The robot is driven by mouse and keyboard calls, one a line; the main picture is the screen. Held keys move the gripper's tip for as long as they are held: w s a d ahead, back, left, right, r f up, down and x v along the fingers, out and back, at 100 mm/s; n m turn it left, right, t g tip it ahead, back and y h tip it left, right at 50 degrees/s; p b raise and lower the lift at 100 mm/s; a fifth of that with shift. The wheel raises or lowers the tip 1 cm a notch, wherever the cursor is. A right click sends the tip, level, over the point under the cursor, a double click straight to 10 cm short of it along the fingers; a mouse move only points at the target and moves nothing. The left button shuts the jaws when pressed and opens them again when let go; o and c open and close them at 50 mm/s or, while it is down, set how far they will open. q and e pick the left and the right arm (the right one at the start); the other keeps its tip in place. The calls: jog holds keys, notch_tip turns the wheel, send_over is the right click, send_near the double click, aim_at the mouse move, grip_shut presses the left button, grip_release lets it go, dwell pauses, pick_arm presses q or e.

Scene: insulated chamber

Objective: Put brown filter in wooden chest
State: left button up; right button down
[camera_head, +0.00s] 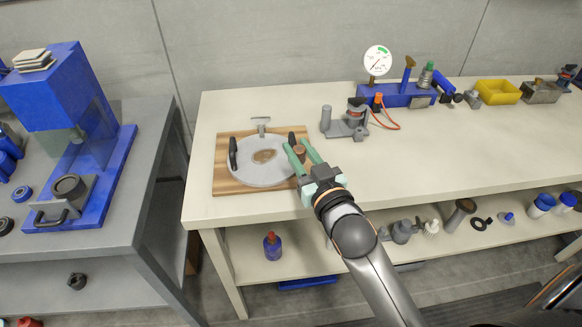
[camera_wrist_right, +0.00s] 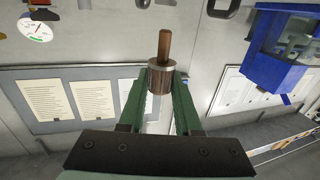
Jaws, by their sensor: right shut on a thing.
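My right gripper (camera_head: 298,150) is shut on a small brown cylinder, which I take to be the brown filter (camera_head: 299,153). In the head view the gripper is over the right part of a wooden board (camera_head: 222,180) that bears a round grey plate (camera_head: 246,173) with a brown patch. I cannot make out a wooden chest with walls. My left gripper is not in view.
A grey metal fixture (camera_head: 345,128) stands right of the board. A blue device with a dial gauge (camera_head: 377,60) and a yellow bin (camera_head: 498,92) are at the back. The table's right front is clear. A blue machine (camera_head: 50,90) stands on the left bench.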

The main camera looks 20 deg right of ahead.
jog(key=w+f, duration=0.1)
jog(key=f, duration=0.1)
jog(key=w+f, duration=0.2)
jog(key=shift+b, duration=0.3)
jog(key=shift+w+f, duration=0.15)
jog(key=shift+f, duration=0.7)
jog(key=shift+w+f, duration=0.1)
jog(key=shift+f, duration=0.75)
jog(key=shift+b, duration=0.3)
jog(key=shift+f, duration=0.15)
jog(key=c, duration=0.6)
grip_release()
